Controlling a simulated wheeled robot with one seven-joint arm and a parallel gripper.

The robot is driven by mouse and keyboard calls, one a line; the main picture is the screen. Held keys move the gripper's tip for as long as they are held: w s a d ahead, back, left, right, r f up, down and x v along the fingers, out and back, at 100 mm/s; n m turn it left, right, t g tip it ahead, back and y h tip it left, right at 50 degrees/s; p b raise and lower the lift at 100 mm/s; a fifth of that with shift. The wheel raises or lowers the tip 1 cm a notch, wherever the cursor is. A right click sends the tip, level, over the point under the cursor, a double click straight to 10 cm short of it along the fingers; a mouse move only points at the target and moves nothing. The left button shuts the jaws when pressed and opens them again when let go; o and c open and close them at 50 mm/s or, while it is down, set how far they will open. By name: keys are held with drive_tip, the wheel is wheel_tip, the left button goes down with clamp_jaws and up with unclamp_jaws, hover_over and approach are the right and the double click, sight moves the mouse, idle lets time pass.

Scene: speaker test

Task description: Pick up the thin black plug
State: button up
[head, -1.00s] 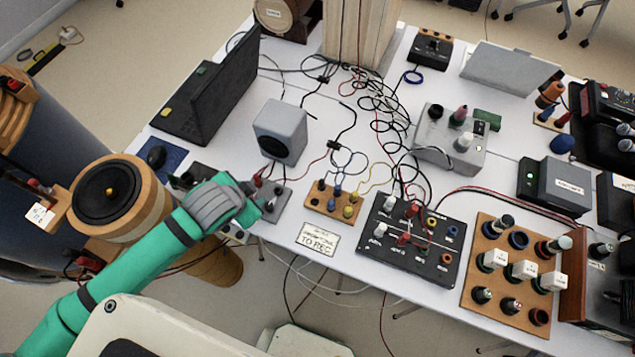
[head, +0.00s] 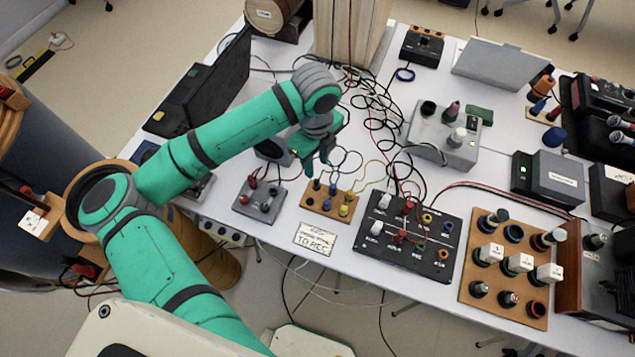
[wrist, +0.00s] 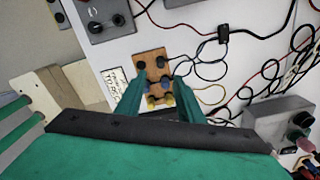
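A small wooden block (head: 318,213) near the table's front edge carries black, blue and yellow plugs. A thin black plug (head: 317,184) stands upright at its back left; a blue plug (head: 333,188) is beside it. In the wrist view, the block (wrist: 151,54) shows two dark round tops at its upper end, one of them a black plug (wrist: 141,65). I cannot tell for certain which black plug is the named one. My gripper (head: 317,165) is above the block's back side, open and empty. Its fingers (wrist: 159,82) straddle the block in the wrist view.
A grey box with sockets (head: 260,198) sits left of the block, a black panel with knobs (head: 405,235) right of it. Loose cables (head: 372,100) tangle behind. A paper label (head: 315,239) lies in front. My arm hides much of the speaker (head: 270,150).

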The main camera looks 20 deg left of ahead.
sight(316, 180)
wheel_tip(316, 180, down, 11)
drive_tip(key=shift+a+r, duration=0.1)
drive_tip(key=shift+r, duration=0.1)
drive_tip(key=shift+w, duration=0.1)
clamp_jaws()
idle(0.3)
